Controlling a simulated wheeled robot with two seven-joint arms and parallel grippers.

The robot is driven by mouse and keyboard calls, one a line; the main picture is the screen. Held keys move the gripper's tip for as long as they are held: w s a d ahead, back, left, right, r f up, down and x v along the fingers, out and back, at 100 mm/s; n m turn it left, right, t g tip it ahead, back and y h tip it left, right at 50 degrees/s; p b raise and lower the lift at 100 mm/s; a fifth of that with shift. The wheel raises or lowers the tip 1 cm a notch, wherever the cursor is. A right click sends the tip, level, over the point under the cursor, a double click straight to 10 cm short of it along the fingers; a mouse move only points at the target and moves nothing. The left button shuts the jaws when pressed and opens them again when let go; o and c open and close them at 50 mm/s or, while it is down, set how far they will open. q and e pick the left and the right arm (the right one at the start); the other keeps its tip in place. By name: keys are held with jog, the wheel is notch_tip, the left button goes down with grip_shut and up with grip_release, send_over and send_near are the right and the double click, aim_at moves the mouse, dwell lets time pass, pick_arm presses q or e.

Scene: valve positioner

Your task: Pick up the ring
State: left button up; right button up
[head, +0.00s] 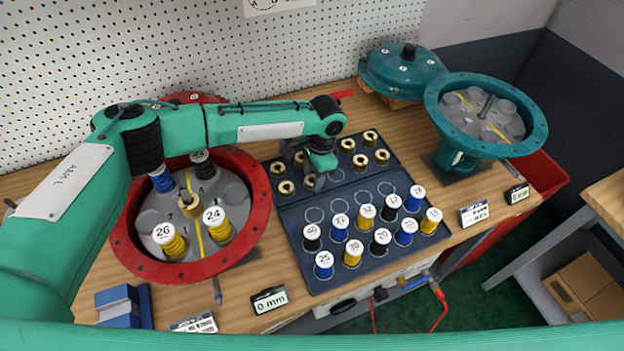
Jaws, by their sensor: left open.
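Several brass rings sit in the upper half of the dark tray (330,200). Two are at its left, a nearer ring (287,188) and a farther ring (277,168). Others are to the right, such as one ring (347,145) and another (382,157). My left gripper (312,172) points down over the tray's upper left part. It is open, and a brass ring (309,182) shows right beside its fingertips, partly hidden by them. I cannot tell whether they touch it. My right gripper is out of view.
Numbered spools (352,252) stand in the tray's lower half. A red round housing (125,248) with yellow spools is at left, partly under my left arm. A teal housing (538,135) and teal cover (402,72) stand at right. A pegboard wall (200,50) is behind.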

pick_arm(q)
jog(key=shift+c, duration=0.5)
jog(key=c, duration=0.7)
jog(key=shift+r, duration=0.15)
